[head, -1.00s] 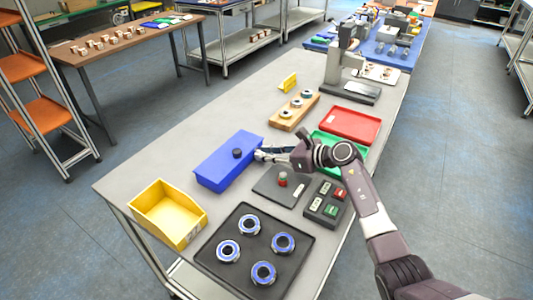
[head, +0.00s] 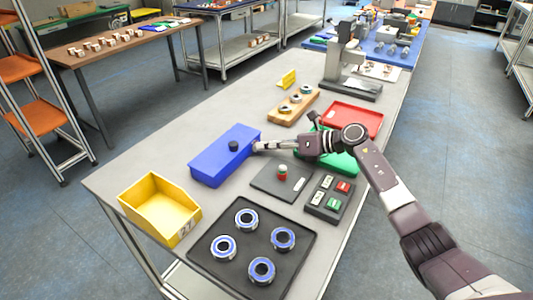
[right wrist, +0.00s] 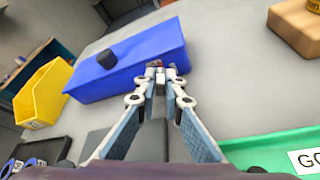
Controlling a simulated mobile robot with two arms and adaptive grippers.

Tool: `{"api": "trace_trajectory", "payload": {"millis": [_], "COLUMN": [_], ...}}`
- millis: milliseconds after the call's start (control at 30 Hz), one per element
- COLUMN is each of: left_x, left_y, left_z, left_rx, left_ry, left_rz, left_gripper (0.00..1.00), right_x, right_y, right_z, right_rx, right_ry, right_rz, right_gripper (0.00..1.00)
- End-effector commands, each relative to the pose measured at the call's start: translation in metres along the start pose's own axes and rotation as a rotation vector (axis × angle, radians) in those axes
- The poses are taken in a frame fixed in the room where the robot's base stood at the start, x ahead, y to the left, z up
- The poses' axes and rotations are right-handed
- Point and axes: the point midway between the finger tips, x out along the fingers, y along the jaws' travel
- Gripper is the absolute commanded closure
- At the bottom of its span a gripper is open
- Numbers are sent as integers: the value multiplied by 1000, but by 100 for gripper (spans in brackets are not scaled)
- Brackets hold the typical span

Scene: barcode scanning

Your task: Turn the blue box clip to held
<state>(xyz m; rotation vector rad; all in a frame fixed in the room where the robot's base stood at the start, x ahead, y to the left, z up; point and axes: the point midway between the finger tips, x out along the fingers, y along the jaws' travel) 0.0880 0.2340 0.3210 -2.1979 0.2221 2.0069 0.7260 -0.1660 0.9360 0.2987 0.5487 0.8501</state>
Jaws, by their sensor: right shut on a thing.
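The blue box (head: 222,158) sits on the grey bench, with a dark round knob (head: 233,146) on its top. It also shows in the right wrist view (right wrist: 130,68). My right gripper (head: 257,147) is at the box's right-hand end. In the right wrist view its fingertips (right wrist: 161,71) are close together against the box's side, shut on the clip (right wrist: 153,64), a small part with a bit of red showing. The fingers hide most of the clip. My left gripper is not in view.
A yellow bin (head: 160,208) and a black tray with several blue-rimmed rings (head: 210,262) stand nearer. A wooden ring holder (head: 290,112) stands behind.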

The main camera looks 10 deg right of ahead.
Motion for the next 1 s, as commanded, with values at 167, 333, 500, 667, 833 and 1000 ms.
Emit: {"api": "trace_trajectory", "payload": {"millis": [167,333,500,667,833,1000], "left_x": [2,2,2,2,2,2], "left_y": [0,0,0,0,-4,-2], "left_z": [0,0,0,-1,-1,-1], "left_rx": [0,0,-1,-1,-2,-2], "left_ry": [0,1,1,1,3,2], "left_rz": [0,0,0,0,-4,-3], "left_gripper": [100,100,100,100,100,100], "right_x": [1,1,1,1,-2,-24], "right_y": [0,0,0,0,0,-2], "right_z": [-3,-4,-3,-2,-2,-2], "right_rx": [24,22,21,20,19,17], "right_ry": [7,8,7,5,4,4], "right_rz": [10,10,10,9,7,5], "right_gripper": [100,100,75,74,74,74]}}
